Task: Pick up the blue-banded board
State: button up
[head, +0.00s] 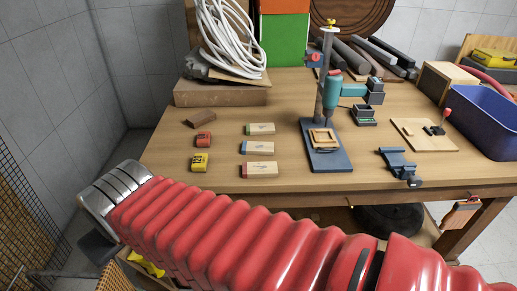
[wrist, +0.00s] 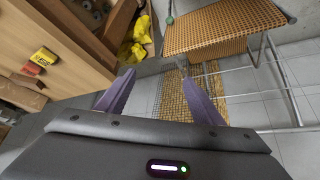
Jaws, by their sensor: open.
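The blue-banded board (head: 257,147) is a small pale block with a blue end. It lies on the wooden workbench (head: 225,188), between a green-ended block (head: 260,129) behind it and a red-ended block (head: 258,169) in front. My gripper (wrist: 156,68) is open and empty in the wrist view, its purple fingers spread over the floor beside the bench. In the head view my red arm crosses in front of the bench to the left; its fingers cannot be made out there. The board is not visible in the wrist view.
A yellow block (head: 200,162) and a red block (head: 203,140) lie left of the boards. A drill stand (head: 325,155) stands close on their right. A coiled white hose (head: 228,40) is behind.

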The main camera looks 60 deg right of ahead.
jog(key=o, duration=0.6)
jog(key=w+d+m, duration=0.1)
jog(key=d, duration=0.3)
jog(key=w+d+f+h, duration=0.1)
jog(key=d, duration=0.2)
jog(key=w+d+f+m+h, duration=0.1)
jog(key=w+d, duration=0.1)
jog(key=d, duration=0.2)
jog(key=shift+d+f+m+t, duration=0.1)
jog(key=shift+d+m+t, duration=0.2)
jog(key=shift+d, duration=0.05)
jog(key=o, duration=0.3)
jog(key=d+m+h, duration=0.1)
jog(key=d, duration=0.3)
jog(key=d+f+h, duration=0.1)
jog(key=d, duration=0.3)
jog(key=d+f+m, duration=0.1)
jog(key=d, duration=0.3)
jog(key=shift+s+m+h, duration=0.3)
jog(key=shift+h, duration=0.1)
jog(key=shift+o, duration=0.2)
jog(key=m+g+h, duration=0.1)
jog(key=m+h, duration=0.4)
jog(key=m, duration=0.1)
send_near(258, 149)
jog(key=v, duration=0.4)
jog(key=shift+w+d+r, duration=0.15)
jog(key=shift+w+r, duration=0.1)
jog(key=shift+r, duration=0.15)
jog(key=shift+x, duration=4.3)
